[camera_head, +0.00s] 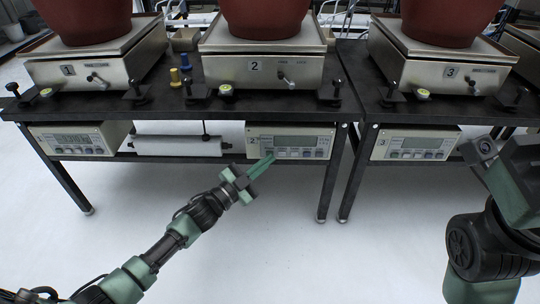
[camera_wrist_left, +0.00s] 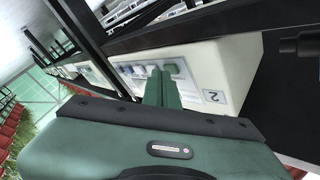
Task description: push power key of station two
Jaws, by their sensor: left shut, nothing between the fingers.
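The station two indicator box (camera_head: 290,143), cream with a "2" label, is fixed under the table's front edge. It has a display and a row of keys along its lower front. My left gripper (camera_head: 269,158) is shut and empty, its green fingertips at the lower left of that front panel. In the left wrist view the shut fingers (camera_wrist_left: 160,80) reach the key row of the box (camera_wrist_left: 215,65), with a green key just beside the tips. I cannot tell whether they touch a key. My right arm shows at the right, but its fingers cannot be made out.
Station one's box (camera_head: 82,140) is at the left and station three's box (camera_head: 415,144) at the right. Above them, scales (camera_head: 262,69) carry large brown pots (camera_head: 265,15). Black table legs (camera_head: 333,175) stand beside box two. The white floor in front is clear.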

